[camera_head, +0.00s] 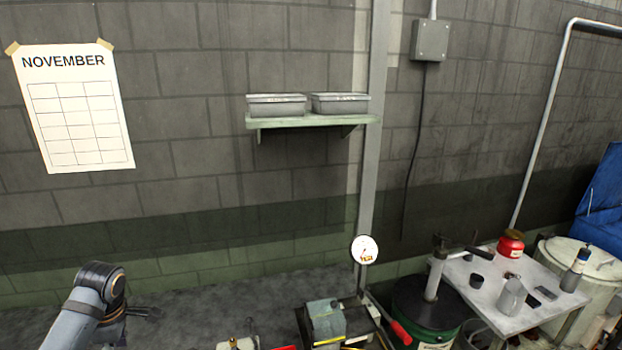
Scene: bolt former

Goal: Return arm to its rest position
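My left arm comes up at the bottom left of the head view, with its grey-blue link and dark rounded joint in front of the wall. A small dark part that looks like my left gripper (141,312) sticks out to the right, partly behind the joint. I cannot make out its fingers or see anything held in it. My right gripper is not in view.
A grey machine block (325,322) stands at the bottom centre near a round dial gauge (364,249). A green-sided drum (425,318) and a white table (478,297) with cans stand at right. A wall shelf (310,121) holds two grey bins. Space beside my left arm is clear.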

